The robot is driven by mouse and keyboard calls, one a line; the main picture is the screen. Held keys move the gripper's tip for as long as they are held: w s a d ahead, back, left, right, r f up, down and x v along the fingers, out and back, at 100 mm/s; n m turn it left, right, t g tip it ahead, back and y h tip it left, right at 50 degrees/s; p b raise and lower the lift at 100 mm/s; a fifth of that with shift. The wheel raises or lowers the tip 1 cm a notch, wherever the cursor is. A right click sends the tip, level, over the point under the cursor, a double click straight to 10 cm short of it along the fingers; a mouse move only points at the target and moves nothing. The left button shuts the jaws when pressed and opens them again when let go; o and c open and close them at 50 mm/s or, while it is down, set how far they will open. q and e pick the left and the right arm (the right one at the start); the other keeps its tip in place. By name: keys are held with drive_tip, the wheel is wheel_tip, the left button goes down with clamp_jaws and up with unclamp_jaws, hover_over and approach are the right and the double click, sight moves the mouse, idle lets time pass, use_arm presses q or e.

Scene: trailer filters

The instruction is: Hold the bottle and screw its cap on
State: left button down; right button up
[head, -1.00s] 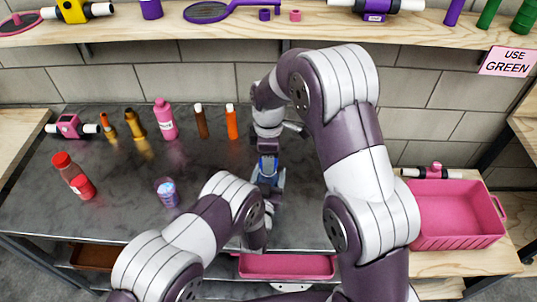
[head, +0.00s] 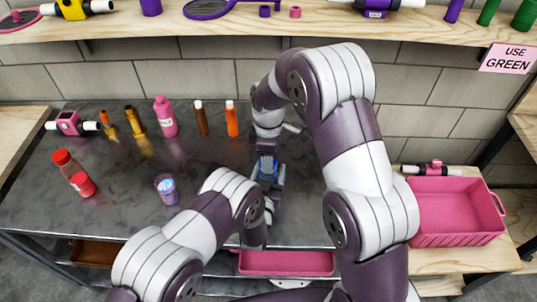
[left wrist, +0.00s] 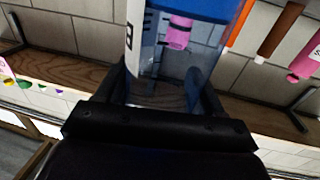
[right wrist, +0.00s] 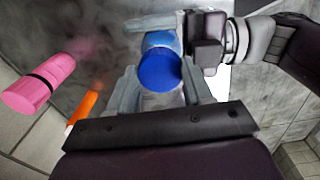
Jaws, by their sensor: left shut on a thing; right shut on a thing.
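A clear bottle with blue parts (left wrist: 165,65) stands between my two grippers, mostly hidden by them in the head view. My left gripper (left wrist: 160,88) is shut on the bottle's body from the side. A round dark blue cap (right wrist: 160,71) shows in the right wrist view, between the fingers of my right gripper (right wrist: 162,88). My right gripper also shows in the head view (head: 267,160), coming from above, and is shut on the cap. The cap is over the top of the bottle; how far it is threaded cannot be seen.
On the dark table (head: 120,220) stand a red bottle (head: 74,173), a small purple-blue jar (head: 167,189), a pink bottle (head: 165,116), brown (head: 201,118) and orange (head: 231,119) tubes. A pink bin (head: 455,212) is at right. The table's left front is clear.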

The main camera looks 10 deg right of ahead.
drive_tip(key=m, duration=1)
drive_tip(key=shift+m, duration=0.3)
drive_tip(key=m, duration=0.3)
drive_tip(key=shift+m, duration=0.4)
drive_tip(key=m, duration=0.4)
drive_tip(key=shift+a, duration=0.1)
drive_tip(key=m, duration=0.4)
drive_tip(key=shift+m, duration=0.3)
drive_tip(key=m, duration=0.3)
drive_tip(key=shift+m, duration=0.4)
drive_tip(key=m, duration=1.1)
drive_tip(key=shift+m, duration=0.4)
drive_tip(key=m, duration=0.5)
drive_tip(key=shift+w+m, duration=0.1)
drive_tip(key=shift+m, duration=0.3)
